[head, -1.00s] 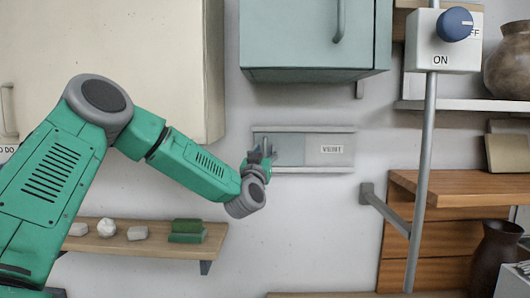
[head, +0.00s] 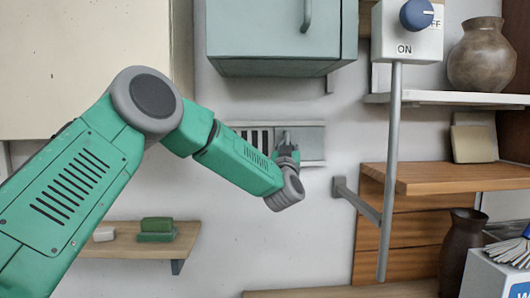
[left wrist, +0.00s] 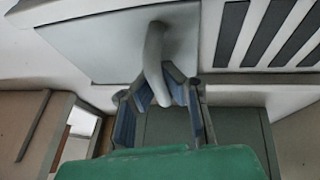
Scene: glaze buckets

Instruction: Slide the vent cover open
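The vent (head: 314,158) is a grey frame on the wall, in the middle of the head view. Its dark slots (head: 254,137) are bare at the left end. The vent cover (head: 306,138) is a plain grey plate at the right part of the frame, and the VENT label does not show. In the left wrist view, the cover (left wrist: 100,35) carries a pale handle (left wrist: 154,60), with the slots (left wrist: 270,32) to its right. My left gripper (head: 286,148) is at the handle; its fingertips (left wrist: 160,85) close against both sides. My right gripper is out of view.
A blue-grey cabinet (head: 270,40) hangs above the vent. To the right are a switch box with a blue knob (head: 416,15), a grey post (head: 389,170) and wooden shelves (head: 440,178). A small shelf (head: 140,245) with blocks is at lower left.

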